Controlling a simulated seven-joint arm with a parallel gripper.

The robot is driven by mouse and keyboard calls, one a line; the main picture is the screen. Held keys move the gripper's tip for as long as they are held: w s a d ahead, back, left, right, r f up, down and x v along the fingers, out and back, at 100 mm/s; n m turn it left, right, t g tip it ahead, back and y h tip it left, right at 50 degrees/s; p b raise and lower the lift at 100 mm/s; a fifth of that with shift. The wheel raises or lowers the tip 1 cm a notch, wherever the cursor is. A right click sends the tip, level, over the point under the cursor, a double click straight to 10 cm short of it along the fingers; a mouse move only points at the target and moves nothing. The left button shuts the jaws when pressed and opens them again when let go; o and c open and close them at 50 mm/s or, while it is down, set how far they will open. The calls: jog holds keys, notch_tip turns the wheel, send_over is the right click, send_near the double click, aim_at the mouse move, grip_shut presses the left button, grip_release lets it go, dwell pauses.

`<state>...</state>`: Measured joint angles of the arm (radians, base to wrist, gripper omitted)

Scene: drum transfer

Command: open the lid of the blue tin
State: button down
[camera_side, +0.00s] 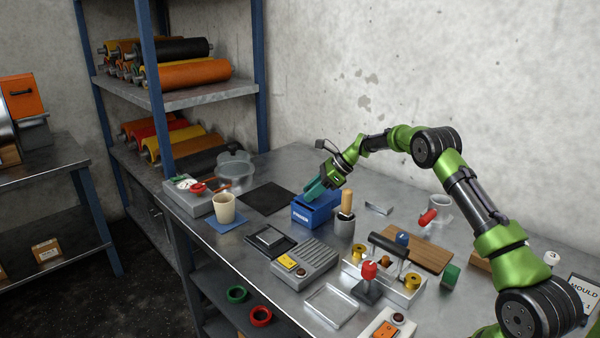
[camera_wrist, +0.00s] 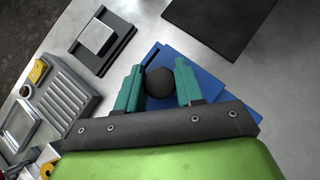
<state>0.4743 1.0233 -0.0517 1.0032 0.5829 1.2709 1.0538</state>
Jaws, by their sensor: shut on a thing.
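The blue tin (camera_side: 316,212) stands on the metal table, with a pale label on its front. In the wrist view its blue top (camera_wrist: 210,72) shows under my gripper, with a round black knob (camera_wrist: 160,82) on it. My gripper (camera_side: 314,190) is at the top of the tin, its teal fingers (camera_wrist: 160,74) on either side of the knob and shut on it. I see no clear gap between lid and tin. Part of the top is hidden by the fingers and hand.
A grey pot with a wooden-handled tool (camera_side: 345,220) stands close at the tin's right. A dark mat (camera_side: 267,198) lies behind left. A black tray (camera_side: 268,239) and a ribbed grey box (camera_side: 305,265) are in front. A cup (camera_side: 224,208) stands at left.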

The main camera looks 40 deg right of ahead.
jog(key=d, duration=0.6)
jog(key=shift+w, duration=0.1)
jog(key=c, duration=0.9)
grip_release()
jog(key=shift+c, duration=0.2)
jog(key=shift+o, duration=0.9)
jog(key=v, duration=1.7)
